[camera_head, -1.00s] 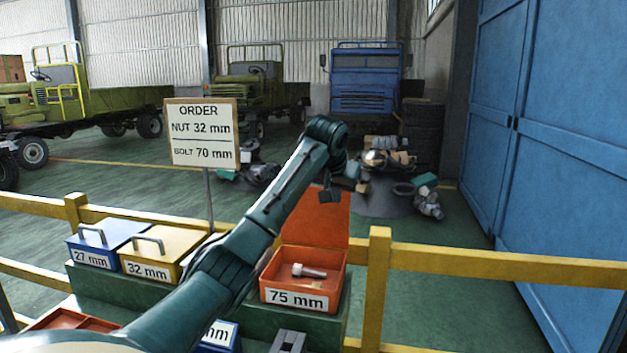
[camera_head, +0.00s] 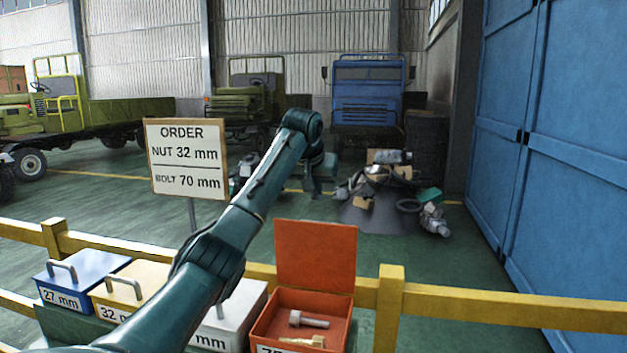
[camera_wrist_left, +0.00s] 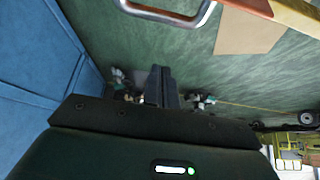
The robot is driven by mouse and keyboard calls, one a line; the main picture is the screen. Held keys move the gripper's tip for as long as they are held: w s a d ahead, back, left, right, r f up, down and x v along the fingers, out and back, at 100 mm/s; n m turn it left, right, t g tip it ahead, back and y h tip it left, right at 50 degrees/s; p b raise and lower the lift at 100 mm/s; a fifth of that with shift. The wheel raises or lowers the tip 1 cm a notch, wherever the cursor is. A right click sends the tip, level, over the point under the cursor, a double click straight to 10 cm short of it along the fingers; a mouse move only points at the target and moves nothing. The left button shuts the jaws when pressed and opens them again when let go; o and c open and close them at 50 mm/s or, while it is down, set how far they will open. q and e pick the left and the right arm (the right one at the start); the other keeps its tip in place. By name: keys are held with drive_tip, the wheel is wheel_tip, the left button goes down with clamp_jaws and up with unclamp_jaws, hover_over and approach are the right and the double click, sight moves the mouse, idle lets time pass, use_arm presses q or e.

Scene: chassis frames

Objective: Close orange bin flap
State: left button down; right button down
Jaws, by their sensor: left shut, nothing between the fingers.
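The orange bin (camera_head: 258,328) stands at the lower middle of the head view, with its flap (camera_head: 316,255) standing open and upright at its back. A bolt (camera_head: 308,320) and a brass-coloured piece lie inside; the bin's front label is cut off by the frame. My left gripper (camera_head: 318,183) is beyond and above the flap's top edge in the picture, apart from it as far as I can tell. Its fingers also show in the left wrist view (camera_wrist_left: 161,86), closed together with nothing between them. My right gripper is not in view.
Left of the orange bin are lidded bins with handles: white (camera_head: 240,315), yellow (camera_head: 130,285) and blue (camera_head: 80,268). A yellow rail (camera_head: 450,305) runs behind them. An order sign (camera_head: 187,158) stands behind. A scrap pile (camera_head: 375,205) lies on the floor beyond.

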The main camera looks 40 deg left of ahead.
use_arm(q)
drive_tip(key=shift+s+d+f+p, duration=0.1)
drive_tip(key=shift+s+f+p, duration=0.1)
drive_tip(key=shift+f, duration=0.6)
drive_tip(key=shift+s+d+f+p, duration=0.15)
drive_tip(key=shift+s+f, duration=0.1)
drive_tip(key=shift+f, duration=0.5)
drive_tip(key=shift+s+d+f+p, duration=0.1)
drive_tip(key=shift+s+f+p, duration=0.1)
drive_tip(key=shift+f, duration=0.6)
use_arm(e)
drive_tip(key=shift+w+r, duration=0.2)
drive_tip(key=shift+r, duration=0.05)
use_arm(q)
drive_tip(key=shift+a+f, duration=0.1)
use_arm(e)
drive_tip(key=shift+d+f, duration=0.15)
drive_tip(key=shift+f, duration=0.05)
